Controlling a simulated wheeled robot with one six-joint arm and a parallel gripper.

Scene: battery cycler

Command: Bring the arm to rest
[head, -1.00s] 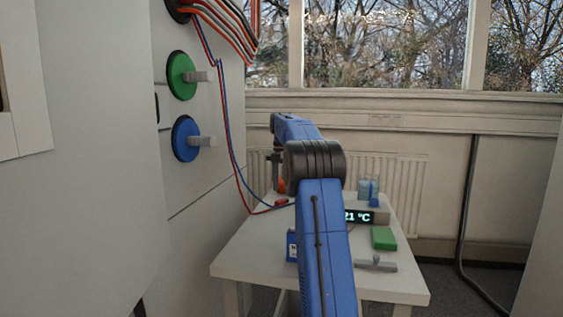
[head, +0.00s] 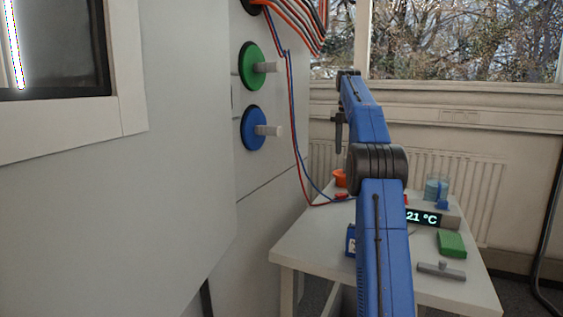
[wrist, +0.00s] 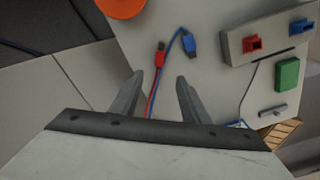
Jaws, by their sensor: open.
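My gripper (wrist: 160,92) is open and empty in the wrist view, its two fingers apart above the white table (wrist: 215,95). In the head view my gripper (head: 339,132) hangs from the end of my blue arm, higher than the table. A red plug (wrist: 161,47) and a blue plug (wrist: 189,42) on thin cables lie on the table beyond the fingertips. The cables pass beneath the gripper in the picture; nothing is held.
A cabinet with green (head: 251,67) and blue (head: 254,129) knobs stands left of my arm. The table bears a temperature display (head: 424,217), a green block (head: 452,244), a grey handled piece (head: 441,270) and an orange object (head: 339,178). Cables hang down the cabinet.

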